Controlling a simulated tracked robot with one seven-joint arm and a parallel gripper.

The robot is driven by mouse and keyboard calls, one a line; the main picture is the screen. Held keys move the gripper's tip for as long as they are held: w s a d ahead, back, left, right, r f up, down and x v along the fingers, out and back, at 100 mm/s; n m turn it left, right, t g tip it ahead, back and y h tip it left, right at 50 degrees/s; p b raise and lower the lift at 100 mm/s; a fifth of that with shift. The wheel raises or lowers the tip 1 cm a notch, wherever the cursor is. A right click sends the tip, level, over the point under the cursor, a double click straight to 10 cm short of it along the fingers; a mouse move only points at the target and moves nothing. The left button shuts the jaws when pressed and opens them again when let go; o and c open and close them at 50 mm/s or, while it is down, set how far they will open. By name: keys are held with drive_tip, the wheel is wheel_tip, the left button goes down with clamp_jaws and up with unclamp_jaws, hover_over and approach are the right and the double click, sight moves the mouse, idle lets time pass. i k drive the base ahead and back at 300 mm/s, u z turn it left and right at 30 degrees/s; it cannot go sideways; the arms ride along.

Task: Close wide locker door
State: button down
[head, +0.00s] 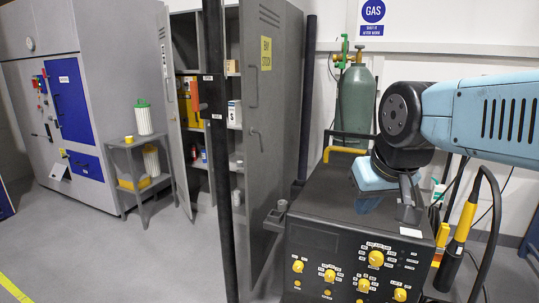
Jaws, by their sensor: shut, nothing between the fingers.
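The grey locker (185,40) stands open at the centre left, with shelves and stored goods showing inside. Its large right door (275,110), with a yellow label and handles, is swung far out toward me. A second, narrower-looking door (173,120) on the left side is also swung out. My gripper (408,214) is shut and empty at the right, low over the black welding machine, well apart from both doors. I cannot tell whether it touches the machine.
A dark upright post (217,150) stands before the locker opening. The welding machine (335,215) with yellow knobs stands right of the large door. A green gas cylinder (355,98) is behind it. A small shelf (128,165) stands at left. Grey floor lies clear at front left.

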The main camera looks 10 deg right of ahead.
sight(262, 22)
drive_tip(key=u, duration=0.45)
drive_tip(key=i, duration=0.15)
drive_tip(key=u, duration=4)
drive_tip(key=i, duration=0.2)
drive_tip(key=z, duration=4.5)
drive_tip(key=i, duration=0.5)
drive_tip(key=u, duration=0.05)
